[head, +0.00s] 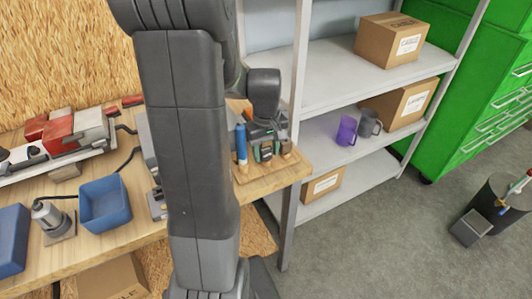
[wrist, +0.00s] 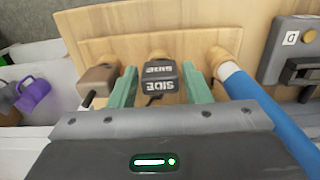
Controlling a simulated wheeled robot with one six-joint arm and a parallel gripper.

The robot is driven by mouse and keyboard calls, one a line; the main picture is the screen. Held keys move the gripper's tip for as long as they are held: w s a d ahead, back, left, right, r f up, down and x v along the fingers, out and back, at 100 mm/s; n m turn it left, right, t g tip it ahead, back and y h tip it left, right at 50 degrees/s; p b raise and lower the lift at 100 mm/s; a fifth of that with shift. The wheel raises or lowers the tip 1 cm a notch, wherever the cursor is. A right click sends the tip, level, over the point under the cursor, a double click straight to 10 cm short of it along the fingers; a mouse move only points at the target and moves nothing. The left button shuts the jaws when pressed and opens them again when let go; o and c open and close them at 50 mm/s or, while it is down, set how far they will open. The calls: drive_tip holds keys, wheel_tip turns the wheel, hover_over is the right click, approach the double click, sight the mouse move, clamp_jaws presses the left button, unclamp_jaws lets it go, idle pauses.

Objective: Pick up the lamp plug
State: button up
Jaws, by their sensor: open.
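A dark plug-like block marked "SIDE" (wrist: 160,80) sits at a wooden holder on the bench, with a dark cable end below it in the wrist view. It is probably the lamp plug. My gripper (wrist: 160,68) is open, with one green finger on each side of this block. I cannot tell whether the fingers touch it. In the head view my gripper (head: 266,150) is low over the bench's right end, and the block cannot be made out there.
A brown-grey block (wrist: 98,80) is close left of the fingers. A blue-handled tool (wrist: 255,105) is close on the right, also in the head view (head: 241,143). A grey boxed device (wrist: 294,50) lies farther right. A shelf (head: 345,75) stands beside the bench.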

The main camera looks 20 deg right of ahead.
drive_tip(key=shift+f, duration=0.1)
drive_tip(key=shift+c, duration=0.4)
drive_tip(key=c, duration=0.4)
